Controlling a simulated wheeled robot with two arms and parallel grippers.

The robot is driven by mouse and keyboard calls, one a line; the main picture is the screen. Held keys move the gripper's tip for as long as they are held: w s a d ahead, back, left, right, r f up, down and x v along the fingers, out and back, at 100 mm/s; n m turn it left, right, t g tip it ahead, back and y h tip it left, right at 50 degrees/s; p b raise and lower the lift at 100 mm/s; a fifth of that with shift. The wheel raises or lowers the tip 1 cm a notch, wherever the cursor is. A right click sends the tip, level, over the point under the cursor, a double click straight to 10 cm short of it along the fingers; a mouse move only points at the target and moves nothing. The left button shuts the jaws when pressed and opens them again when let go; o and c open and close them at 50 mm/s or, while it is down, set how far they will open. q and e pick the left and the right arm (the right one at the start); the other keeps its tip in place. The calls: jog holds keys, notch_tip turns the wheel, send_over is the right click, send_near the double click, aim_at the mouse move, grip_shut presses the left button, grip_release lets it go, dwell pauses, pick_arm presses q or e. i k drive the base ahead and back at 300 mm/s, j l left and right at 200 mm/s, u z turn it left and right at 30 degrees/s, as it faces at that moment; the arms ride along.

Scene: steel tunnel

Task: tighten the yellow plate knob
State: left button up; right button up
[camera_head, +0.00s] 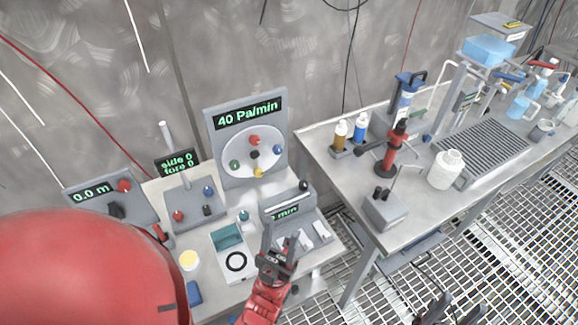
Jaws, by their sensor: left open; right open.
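The yellow knob (258,173) sits at the bottom of a pale round plate (236,146) on an upright grey panel. Red, green, blue and black knobs share that plate. The panel's display (246,113) reads "40 Pa/min". My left gripper (281,236) is open and empty, below and slightly right of the yellow knob and apart from it in the picture. It overlaps a small grey box in view. My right gripper (450,304) is dark, at the bottom edge right of centre, partly cut off, open, over the grating floor and far from the panel.
A grey box with a display (282,213) and white switches stands at the left table's right side. A teal-lidded device (227,238), a yellow-topped jar (188,259) and knobbed boxes stand to its left. The right bench holds bottles, a red stand (389,153) and a white jug (446,170).

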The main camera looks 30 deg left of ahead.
aim_at(258, 172)
jog(key=i+l, duration=0.2)
jog(key=l, duration=0.15)
jog(key=i+l, duration=0.2)
jog(key=l, duration=0.15)
jog(key=i+l, duration=0.2)
jog(key=l, duration=0.2)
jog(key=i+l, duration=0.45)
jog(key=l, duration=0.25)
jog(key=i+l+u, duration=0.1)
jog(key=l, duration=0.25)
jog(key=i+l, duration=0.3)
jog(key=l+u, duration=0.1)
jog(key=u, duration=0.35)
jog(key=l+u, duration=0.1)
jog(key=u, duration=0.4)
jog(key=l+u, duration=0.15)
jog(key=u, duration=0.3)
jog(key=l+u, duration=0.15)
jog(key=u, duration=0.3)
jog(key=l+u, duration=0.1)
jog(key=u, duration=0.4)
jog(key=i+u, duration=0.1)
jog(key=u, duration=0.25)
jog(key=l+u, duration=0.15)
jog(key=u, duration=0.2)
jog(key=i+l+u, duration=0.1)
jog(key=u, duration=0.25)
jog(key=i+l, duration=0.15)
jog(key=l, duration=0.15)
